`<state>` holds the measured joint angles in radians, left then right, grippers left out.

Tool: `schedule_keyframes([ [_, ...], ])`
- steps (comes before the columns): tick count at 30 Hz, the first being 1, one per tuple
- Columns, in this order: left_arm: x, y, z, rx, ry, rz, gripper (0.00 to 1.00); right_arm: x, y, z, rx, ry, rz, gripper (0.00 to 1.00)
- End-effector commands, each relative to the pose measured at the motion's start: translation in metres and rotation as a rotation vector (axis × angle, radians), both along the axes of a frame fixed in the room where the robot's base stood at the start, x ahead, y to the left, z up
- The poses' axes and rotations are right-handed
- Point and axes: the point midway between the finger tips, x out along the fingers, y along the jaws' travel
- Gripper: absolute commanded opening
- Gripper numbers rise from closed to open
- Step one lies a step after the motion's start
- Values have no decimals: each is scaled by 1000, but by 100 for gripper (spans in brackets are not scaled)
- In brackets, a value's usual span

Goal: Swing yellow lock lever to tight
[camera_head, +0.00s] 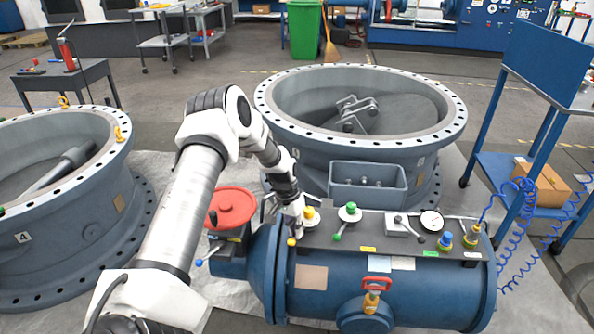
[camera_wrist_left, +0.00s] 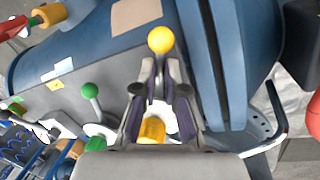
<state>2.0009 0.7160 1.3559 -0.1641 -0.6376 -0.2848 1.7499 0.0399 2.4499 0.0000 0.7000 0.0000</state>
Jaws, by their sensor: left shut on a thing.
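The yellow lock lever has a yellow hub (camera_head: 310,213) on the grey top plate of the blue cylinder, at the plate's left end. Its yellow ball end (camera_head: 291,242) points toward the front edge of the plate. In the left wrist view the yellow ball (camera_wrist_left: 161,40) shows just beyond my fingertips, and the hub (camera_wrist_left: 152,130) shows between the finger bases. My left gripper (camera_head: 294,231) reaches down from above and is shut on the lever's arm, next to the ball. The fingers hide most of the arm. My right gripper is out of view.
A green lever (camera_head: 349,212) stands close to the right of the yellow one. A red handwheel (camera_head: 233,207) is to the left. A gauge (camera_head: 431,220) and a small lever (camera_head: 404,224) are further right. A large flanged valve ring (camera_head: 300,140) rises behind.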

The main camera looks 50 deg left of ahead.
Motion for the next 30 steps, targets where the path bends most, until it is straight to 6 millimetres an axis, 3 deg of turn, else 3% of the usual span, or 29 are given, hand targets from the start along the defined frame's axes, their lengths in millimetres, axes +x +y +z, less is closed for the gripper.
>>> schedule_keyframes([
  [10,0,1,0,2,0,-9,0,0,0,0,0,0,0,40],
  [12,0,1,0,2,0,-8,28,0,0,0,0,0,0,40],
  [13,0,1,0,2,0,-8,36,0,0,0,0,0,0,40],
  [23,0,1,2,1,-1,-6,36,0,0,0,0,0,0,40],
  [26,0,3,14,0,-3,-5,36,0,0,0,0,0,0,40],
  [30,0,9,45,-1,-6,-5,36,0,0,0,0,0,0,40],
])
